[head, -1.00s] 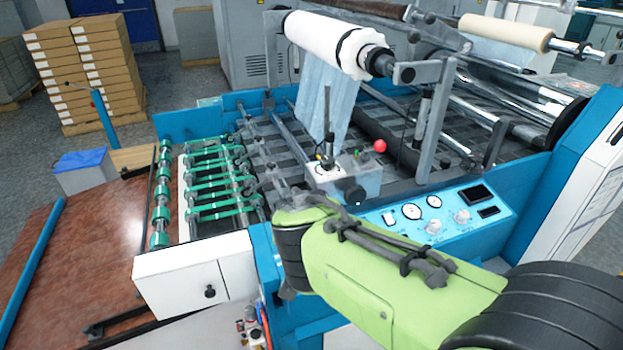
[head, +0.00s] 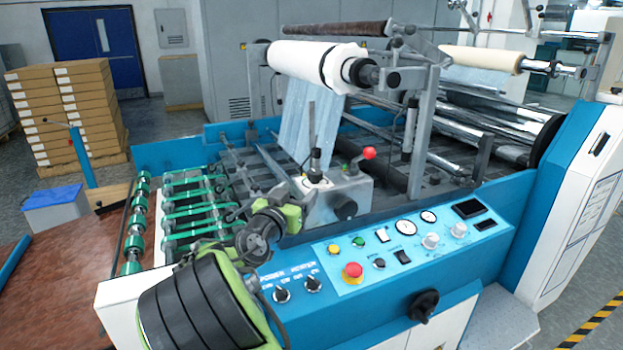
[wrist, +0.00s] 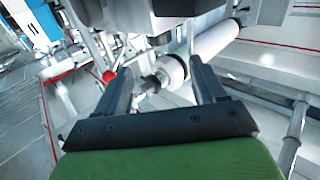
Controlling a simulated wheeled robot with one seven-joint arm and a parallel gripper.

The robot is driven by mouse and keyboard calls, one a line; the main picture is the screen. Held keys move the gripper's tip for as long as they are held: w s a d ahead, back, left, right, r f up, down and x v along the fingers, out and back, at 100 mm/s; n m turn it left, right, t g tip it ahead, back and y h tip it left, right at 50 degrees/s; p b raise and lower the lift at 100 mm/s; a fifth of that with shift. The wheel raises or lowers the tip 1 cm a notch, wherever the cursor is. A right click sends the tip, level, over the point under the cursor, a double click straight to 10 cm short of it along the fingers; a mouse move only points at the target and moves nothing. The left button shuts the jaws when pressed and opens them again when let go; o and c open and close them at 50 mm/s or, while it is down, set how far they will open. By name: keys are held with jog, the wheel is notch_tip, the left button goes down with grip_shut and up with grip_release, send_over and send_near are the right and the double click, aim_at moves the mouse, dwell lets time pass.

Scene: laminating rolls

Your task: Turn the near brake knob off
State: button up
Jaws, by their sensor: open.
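The near white roll (head: 310,62) sits on a shaft above the machine in the head view. A dark round knob (head: 393,80) is at its near shaft end, which I take as the near brake knob; its setting cannot be read. In the wrist view my gripper (wrist: 162,70) is open and empty. The white roll (wrist: 214,40) and its shaft end (wrist: 150,84) show beyond and between the fingers, apart from them. In the head view my arm is folded at lower left, and the fingers cannot be made out.
A red ball lever (head: 369,153) stands on a grey box (head: 335,195) below the roll. The blue control panel (head: 400,245) has several knobs and a red button (head: 352,272). A cream roll (head: 482,59) is farther back. Cartons (head: 65,110) stand at far left.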

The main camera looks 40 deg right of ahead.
aim_at(313, 176)
jog(key=x, duration=0.9)
jog(key=shift+w+d+p, duration=0.2)
jog(key=shift+d+p, duration=0.15)
jog(key=shift+d, duration=0.05)
jog(key=shift+c, duration=0.2)
jog(key=c, duration=1)
jog(key=shift+s+t, duration=0.1)
jog(key=shift+t, duration=0.2)
